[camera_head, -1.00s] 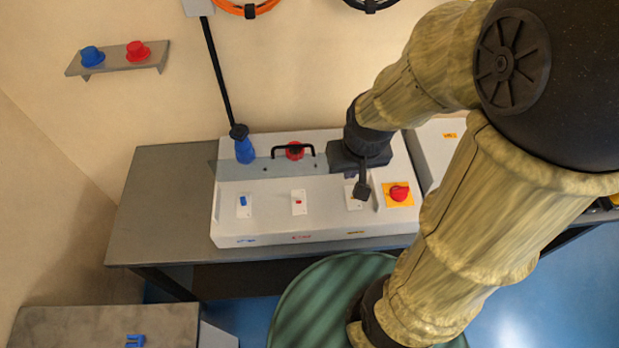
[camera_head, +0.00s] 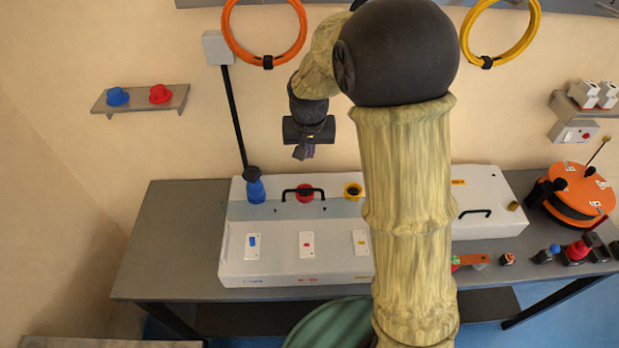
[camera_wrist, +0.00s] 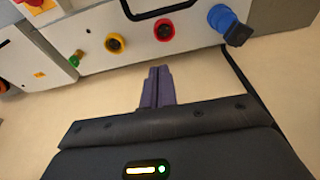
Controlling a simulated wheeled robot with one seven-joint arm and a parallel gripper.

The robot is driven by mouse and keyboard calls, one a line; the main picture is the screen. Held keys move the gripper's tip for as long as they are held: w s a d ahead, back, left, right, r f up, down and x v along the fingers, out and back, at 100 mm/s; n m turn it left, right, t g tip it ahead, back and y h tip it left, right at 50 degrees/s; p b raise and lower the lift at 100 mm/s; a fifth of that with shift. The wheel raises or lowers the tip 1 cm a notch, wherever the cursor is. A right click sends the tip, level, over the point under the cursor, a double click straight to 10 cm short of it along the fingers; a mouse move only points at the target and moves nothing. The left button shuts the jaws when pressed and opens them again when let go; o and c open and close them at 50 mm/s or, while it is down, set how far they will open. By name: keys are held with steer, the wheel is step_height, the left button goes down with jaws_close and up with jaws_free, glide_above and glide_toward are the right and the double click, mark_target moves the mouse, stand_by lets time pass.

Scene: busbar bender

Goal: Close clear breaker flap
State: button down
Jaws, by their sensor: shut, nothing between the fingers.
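The clear breaker flap (camera_head: 280,210) is a pale see-through strip along the rear part of the white breaker box (camera_head: 265,268). A black bar handle (camera_head: 303,190) stands at its back edge; part of a black handle (camera_wrist: 158,12) shows at the top of the wrist view. I cannot tell the flap's exact tilt. My gripper (camera_head: 302,153) is up in front of the wall, behind and above the box, apart from the handle. Its dark fingers (camera_wrist: 158,84) are together and empty. My arm hides the right part of the box.
A blue plug (camera_head: 254,187) stands in the box's back left; red (camera_head: 305,194) and yellow (camera_head: 352,191) sockets sit beside it. A black cable runs up the wall. The orange cable reel (camera_head: 578,192) stands at the right. The bench (camera_head: 170,245) is clear left of the box.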

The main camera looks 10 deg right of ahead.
mark_target(303, 204)
steer(key=shift+s+d, duration=0.1)
step_height(303, 204, down, 9)
steer(key=s+p, duration=0.1)
steer(key=p, duration=0.5)
steer(key=shift+s+f, duration=0.15)
steer(key=shift+s, duration=0.2)
stand_by(0.4)
